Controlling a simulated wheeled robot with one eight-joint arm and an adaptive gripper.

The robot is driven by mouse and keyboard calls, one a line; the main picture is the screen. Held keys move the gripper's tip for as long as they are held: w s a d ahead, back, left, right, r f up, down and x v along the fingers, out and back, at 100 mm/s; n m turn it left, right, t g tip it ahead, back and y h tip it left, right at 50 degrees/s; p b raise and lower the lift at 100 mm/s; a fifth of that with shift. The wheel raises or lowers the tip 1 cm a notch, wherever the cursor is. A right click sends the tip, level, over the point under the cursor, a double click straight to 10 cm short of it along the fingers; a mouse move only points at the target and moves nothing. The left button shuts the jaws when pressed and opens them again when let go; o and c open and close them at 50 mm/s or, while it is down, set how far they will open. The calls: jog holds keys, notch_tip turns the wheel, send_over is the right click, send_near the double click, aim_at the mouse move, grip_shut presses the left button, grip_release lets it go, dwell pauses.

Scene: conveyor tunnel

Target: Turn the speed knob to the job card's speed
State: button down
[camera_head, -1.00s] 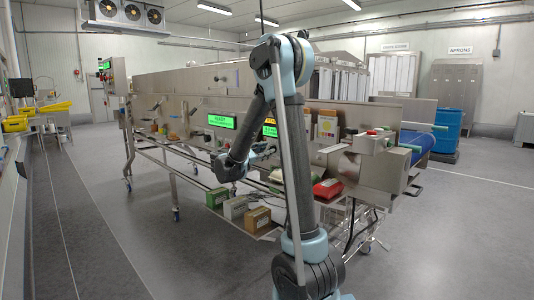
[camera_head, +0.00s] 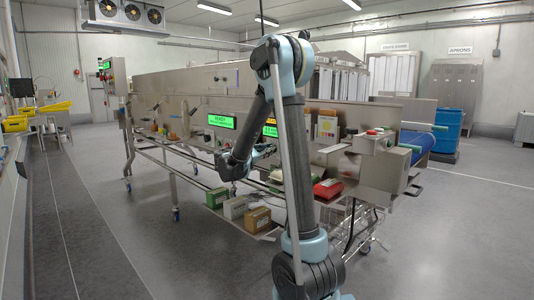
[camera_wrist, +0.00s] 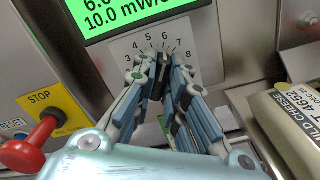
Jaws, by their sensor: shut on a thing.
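In the wrist view my gripper (camera_wrist: 160,75) is closed around the dark speed knob (camera_wrist: 159,67), which is mostly hidden between the fingers. A dial plate (camera_wrist: 120,46) behind it carries numbers, with 3 to 8 readable in an arc. The knob's pointer cannot be made out. A green display (camera_wrist: 115,15) above shows 6.0 and 10.0 mW, cut off by the frame. No job card can be read in either view.
A red stop button (camera_wrist: 25,150) sticks out left of my gripper, beside a yellow STOP label (camera_wrist: 52,107). A cheese pack (camera_wrist: 296,125) lies close on the right. In the head view several boxes, one brown (camera_head: 258,219), sit low under the line. The left floor is clear.

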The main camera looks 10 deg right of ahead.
jog(key=shift+n, duration=0.4)
jog(key=c, duration=1.6)
grip_release()
jog(key=shift+s+a, duration=0.1)
jog(key=v, duration=1.1)
jog(key=shift+s+a, duration=0.15)
jog(key=shift+a, duration=0.15)
